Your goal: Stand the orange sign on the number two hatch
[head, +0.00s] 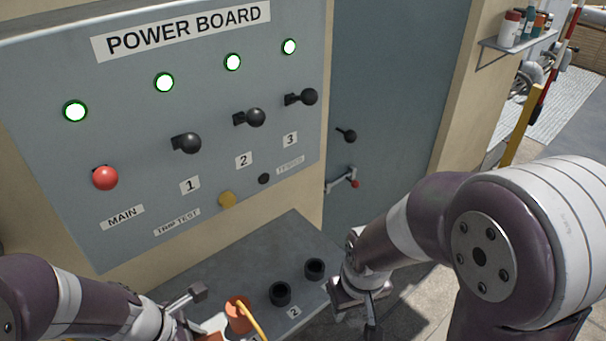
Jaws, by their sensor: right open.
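I cannot make out the orange sign or a number two hatch in the head view. An orange cylindrical thing (238,315) with a yellow cord or strap stands at the bottom edge, on or in front of the grey ledge (240,258); I cannot tell what it is. My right gripper (358,309) is open and empty, just right of the ledge's end. My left gripper (192,316) is at the bottom, left of the orange thing, partly cut off by the frame; its opening is unclear.
The power board (130,150) has a red MAIN knob (105,178), black levers numbered 1 to 3 and several lit green lamps. Two black cups (280,293) (315,269) stand on the ledge near a "2" label (294,312). A grey door (395,90) with a handle is to the right.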

